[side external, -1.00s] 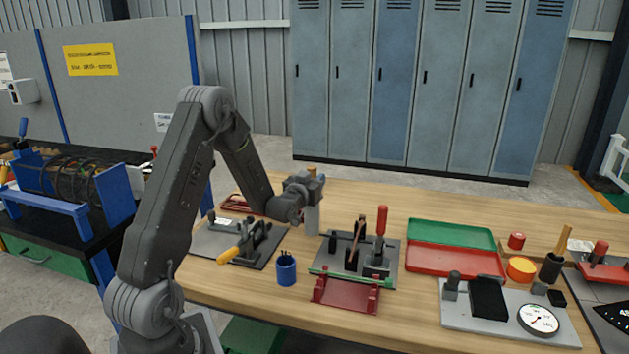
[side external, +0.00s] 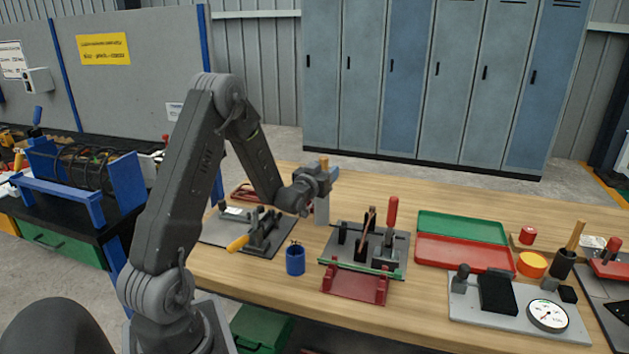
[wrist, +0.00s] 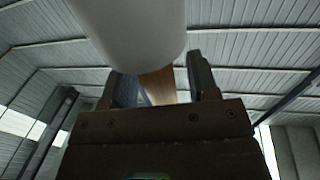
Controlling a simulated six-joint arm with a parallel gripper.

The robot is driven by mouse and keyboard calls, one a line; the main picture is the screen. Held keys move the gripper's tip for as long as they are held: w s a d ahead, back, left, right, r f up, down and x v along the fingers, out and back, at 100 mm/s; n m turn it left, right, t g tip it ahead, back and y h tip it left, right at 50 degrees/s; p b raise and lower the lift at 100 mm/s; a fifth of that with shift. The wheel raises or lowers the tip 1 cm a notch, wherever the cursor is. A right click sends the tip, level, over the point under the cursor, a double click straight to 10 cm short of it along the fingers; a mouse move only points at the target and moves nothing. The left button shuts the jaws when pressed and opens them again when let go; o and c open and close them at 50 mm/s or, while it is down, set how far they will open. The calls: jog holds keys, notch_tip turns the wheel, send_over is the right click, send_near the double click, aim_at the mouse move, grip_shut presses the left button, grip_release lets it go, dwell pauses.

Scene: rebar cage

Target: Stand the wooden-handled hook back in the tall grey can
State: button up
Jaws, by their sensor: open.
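The tall grey can (side external: 321,212) stands upright on the bench, beside and below my gripper (side external: 324,176). The hook's wooden handle (side external: 324,162) sticks up above the can, at the jaws. In the wrist view, the wooden handle (wrist: 158,86) shows between the two separated fingers of my gripper (wrist: 158,80). The pale grey can (wrist: 135,35) fills the top of that view, and the handle shows just past its rounded end. The jaws are open. The hook's metal end is hidden.
A dark blue cup (side external: 295,260) stands in front of the can. A grey plate with a yellow-handled clamp (side external: 255,232) lies to the left, and a red-handled fixture (side external: 372,240) to the right. A red tray (side external: 465,254) lies farther right.

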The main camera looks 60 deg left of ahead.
jog(key=v, duration=1.1)
jog(key=w+d+r+m+g+h, duration=0.1)
jog(key=d+r+m+g+h, duration=0.4)
jog(key=d, duration=0.9)
jog(key=s+d+r+m+g+h, duration=0.1)
jog(key=s+d+r+g+h, duration=0.1)
jog(key=s+d, duration=0.5)
jog(key=s+d+r+g+h, duration=0.2)
jog(key=s+d+r+h, duration=0.1)
jog(key=s+d, duration=0.4)
jog(key=s, duration=0.2)
jog(key=shift+s+m+g, duration=0.3)
jog(key=shift+m, duration=0.1)
